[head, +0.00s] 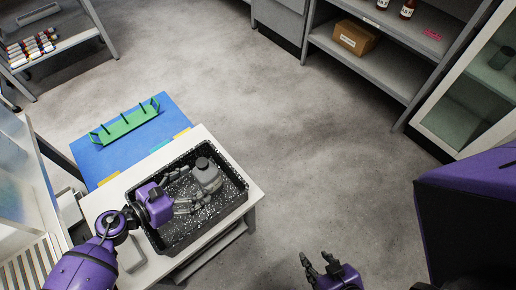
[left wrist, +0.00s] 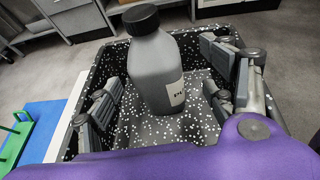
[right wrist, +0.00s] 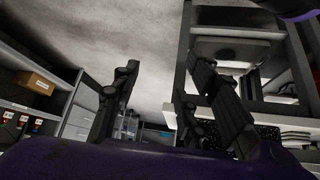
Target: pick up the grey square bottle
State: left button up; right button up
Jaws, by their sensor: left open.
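The grey square bottle (head: 206,174) with a black cap stands upright in a black speckled tray (head: 243,186) on a white table. In the left wrist view the bottle (left wrist: 155,75) stands between the spread fingers, with a small label low on its side. My left gripper (head: 190,190) is open inside the tray, its fingers on either side of the bottle and apart from it. The fingers also show in the left wrist view (left wrist: 170,95). My right gripper (head: 315,262) is open and empty over the floor, far from the bottle; it also shows in the right wrist view (right wrist: 160,85).
A green rack (head: 125,123) stands on a blue surface (head: 90,150) behind the tray. A shelf at the upper right holds a cardboard box (head: 355,37) and brown bottles (head: 407,9). A cart (head: 62,42) stands at the upper left. The floor between is clear.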

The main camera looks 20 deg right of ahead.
aim_at(206, 172)
pick_arm(q)
jog(key=x, duration=0.5)
jog(key=shift+w+d+r+p, duration=0.1)
jog(key=shift+w+r+p, duration=0.15)
jog(key=shift+w+p, duration=0.15)
jog(key=c, duration=1.5)
jog(key=shift+c, duration=1.2)
jog(key=shift+r, duration=0.15)
